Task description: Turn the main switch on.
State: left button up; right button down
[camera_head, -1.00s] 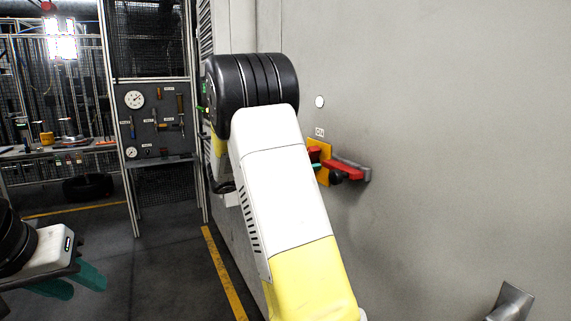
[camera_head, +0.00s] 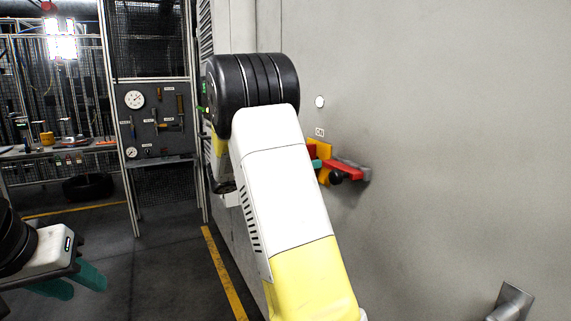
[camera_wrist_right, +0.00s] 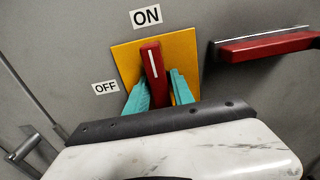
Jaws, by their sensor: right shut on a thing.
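The main switch is a red knob (camera_wrist_right: 151,61) with a white line, on a yellow plate (camera_wrist_right: 184,46). In the right wrist view the white line points up at the ON label (camera_wrist_right: 146,16), leaning slightly left. The OFF label (camera_wrist_right: 105,87) is at the plate's lower left. My right gripper (camera_wrist_right: 160,92) has one teal finger on each side of the knob and is shut on it. In the head view the red knob (camera_head: 311,148) shows partly behind my right arm, with a teal fingertip beside it. My left gripper (camera_head: 72,280) is open and empty at lower left.
A red handle (camera_wrist_right: 268,46) sticks out from the grey wall beside the switch; it also shows in the head view (camera_head: 343,168). A metal bracket (camera_head: 512,302) is on the wall at lower right. A tool panel (camera_head: 155,120) and a workbench (camera_head: 60,151) stand at the back left.

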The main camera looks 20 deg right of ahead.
dwell(0.3)
jog(key=c, duration=1.3)
grip_release()
jog(key=a, duration=0.7)
jog(key=shift+s+a, duration=0.3)
jog(key=shift+a, duration=0.1)
